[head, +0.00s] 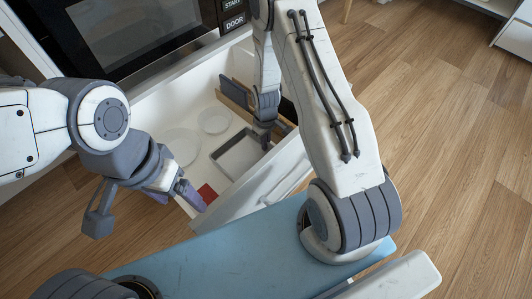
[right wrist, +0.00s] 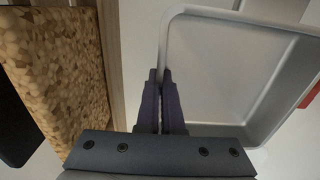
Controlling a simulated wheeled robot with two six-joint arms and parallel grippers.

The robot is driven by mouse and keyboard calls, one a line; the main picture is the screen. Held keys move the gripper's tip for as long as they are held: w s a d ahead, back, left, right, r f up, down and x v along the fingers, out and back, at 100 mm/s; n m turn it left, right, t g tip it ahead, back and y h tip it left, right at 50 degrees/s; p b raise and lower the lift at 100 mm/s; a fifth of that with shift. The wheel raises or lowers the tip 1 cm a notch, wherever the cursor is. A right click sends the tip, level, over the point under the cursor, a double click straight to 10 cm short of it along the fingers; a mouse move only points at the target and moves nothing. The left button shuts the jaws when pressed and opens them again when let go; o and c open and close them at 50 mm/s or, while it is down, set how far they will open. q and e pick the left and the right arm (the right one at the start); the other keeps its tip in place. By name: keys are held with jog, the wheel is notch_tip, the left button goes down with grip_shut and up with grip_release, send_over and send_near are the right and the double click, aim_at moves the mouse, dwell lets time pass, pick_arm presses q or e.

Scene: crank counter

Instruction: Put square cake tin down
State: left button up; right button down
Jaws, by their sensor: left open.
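The square cake tin (head: 237,158) is a grey metal tin with a pale inside, in the open drawer, beside its right wall. In the right wrist view the tin (right wrist: 235,75) fills the right side. My right gripper (head: 265,138) reaches down into the drawer at the tin's far right edge. In the right wrist view its fingers (right wrist: 165,90) are close together with the tin's side wall between them. Whether the tin's base touches the drawer floor I cannot tell. My left gripper (head: 176,196) is open and empty over the drawer's near left part.
The white drawer (head: 160,105) also holds round pale dishes (head: 213,121), a red item (head: 208,193) and upright boards (head: 243,98). A speckled brown board (right wrist: 55,70) stands close left of my right fingers. An oven (head: 130,30) is behind the drawer.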

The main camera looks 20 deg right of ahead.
notch_tip(320, 180, down, 4)
jog(key=shift+f+b, duration=0.2)
jog(key=shift+b, duration=0.8)
jog(key=shift+r, duration=0.1)
jog(key=c, duration=1.4)
grip_release()
jog(key=shift+f, duration=0.2)
jog(key=o, duration=0.3)
jog(key=shift+r, duration=0.15)
